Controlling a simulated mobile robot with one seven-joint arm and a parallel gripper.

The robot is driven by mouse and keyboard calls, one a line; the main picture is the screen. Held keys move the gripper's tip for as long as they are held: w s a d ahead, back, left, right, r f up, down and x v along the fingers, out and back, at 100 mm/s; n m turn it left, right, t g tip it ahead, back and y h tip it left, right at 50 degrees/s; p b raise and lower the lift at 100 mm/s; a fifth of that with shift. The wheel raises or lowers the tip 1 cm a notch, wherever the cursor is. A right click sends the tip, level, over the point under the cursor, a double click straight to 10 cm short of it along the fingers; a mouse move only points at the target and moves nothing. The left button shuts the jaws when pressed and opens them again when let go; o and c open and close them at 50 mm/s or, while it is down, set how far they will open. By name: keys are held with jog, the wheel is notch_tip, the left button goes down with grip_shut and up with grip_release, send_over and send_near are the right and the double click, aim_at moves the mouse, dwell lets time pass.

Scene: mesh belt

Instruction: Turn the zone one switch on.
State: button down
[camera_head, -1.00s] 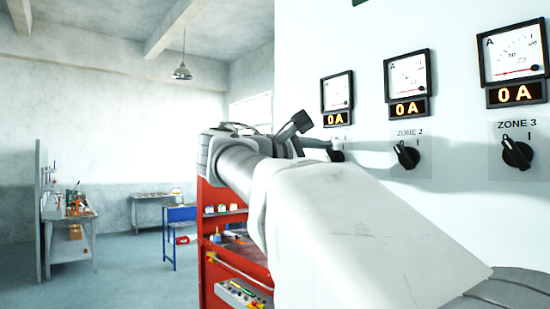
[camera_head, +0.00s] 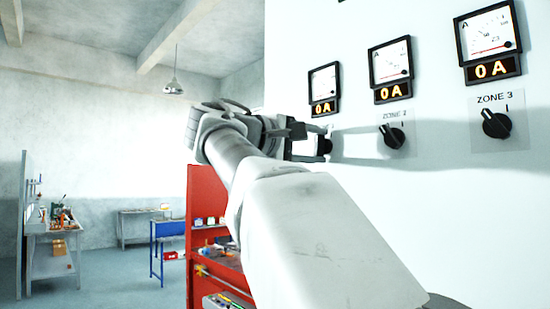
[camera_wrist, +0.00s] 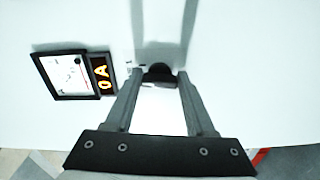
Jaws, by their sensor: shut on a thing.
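The zone one switch, a black rotary knob (camera_wrist: 160,70), is on the white panel, the farthest of the row of switches. In the head view the zone one switch (camera_head: 325,146) is partly covered by my gripper, and its label and pointer cannot be read. My gripper (camera_wrist: 160,82) faces the panel with one finger on each side of the knob and is shut on it. In the head view my gripper (camera_head: 312,145) reaches the panel from the left. The zone one ammeter (camera_head: 324,82) has a lit display (camera_head: 324,108) reading 0 A.
The zone 2 switch (camera_head: 392,136) and zone 3 switch (camera_head: 495,124) sit nearer on the same panel, below meters also reading 0 A. A red shelf unit (camera_head: 200,190) stands below my arm. A blue table (camera_head: 170,229) and workbench (camera_head: 55,240) are at the left.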

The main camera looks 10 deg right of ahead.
jog(key=shift+f+m+b, duration=0.15)
jog(key=shift+m+b, duration=0.95)
jog(key=shift+m, duration=1.1)
jog(key=shift+c, duration=1.2)
grip_release()
jog(key=b+v, duration=0.1)
jog(key=v, duration=1.6)
jog(key=shift+a, duration=0.15)
